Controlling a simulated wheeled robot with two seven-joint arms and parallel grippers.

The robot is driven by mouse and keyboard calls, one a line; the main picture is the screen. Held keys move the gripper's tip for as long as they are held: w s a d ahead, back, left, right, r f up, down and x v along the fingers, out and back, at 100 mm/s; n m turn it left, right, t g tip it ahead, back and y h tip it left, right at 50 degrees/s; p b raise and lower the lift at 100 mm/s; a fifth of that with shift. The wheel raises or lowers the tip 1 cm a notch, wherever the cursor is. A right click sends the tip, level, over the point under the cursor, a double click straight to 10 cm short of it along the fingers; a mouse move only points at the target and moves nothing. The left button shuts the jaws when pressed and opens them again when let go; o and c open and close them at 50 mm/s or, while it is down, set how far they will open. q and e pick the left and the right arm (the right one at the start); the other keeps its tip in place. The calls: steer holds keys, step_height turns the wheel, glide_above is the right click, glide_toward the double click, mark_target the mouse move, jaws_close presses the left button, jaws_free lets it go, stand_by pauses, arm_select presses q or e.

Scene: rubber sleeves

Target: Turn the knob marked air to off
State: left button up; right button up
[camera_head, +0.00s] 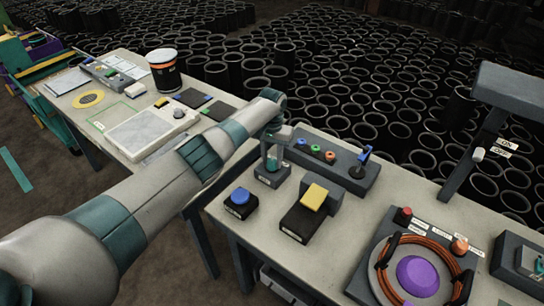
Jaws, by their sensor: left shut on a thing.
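My left arm reaches in from the left, over the gap between the two tables. Its gripper (272,162) points down onto a small dark box (268,177) on the near table, at its back left corner. It is shut on the small knob on top of that box; the fingers hide most of the knob. The box has a pale label on its front, too small to read, so I cannot tell whether it says air, or which way the knob points. My right gripper is not in view.
Beside the box are a blue button (240,196), a yellow pedal-like switch (314,196) and a panel with coloured buttons and a blue-tipped lever (365,154). Further right are an orange cable coil (381,262) around a purple dome and an upright dark post (462,168). Black sleeves fill the floor behind.

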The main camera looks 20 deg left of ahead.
mark_target(272, 161)
arm_select(q)
steer(key=shift+w+r+n, duration=0.1)
steer(key=shift+n, duration=0.3)
steer(key=o, duration=1)
steer(key=shift+o, duration=0.2)
step_height(272, 161, up, 17)
steer(key=b, duration=0.4)
steer(key=shift+r, duration=0.15)
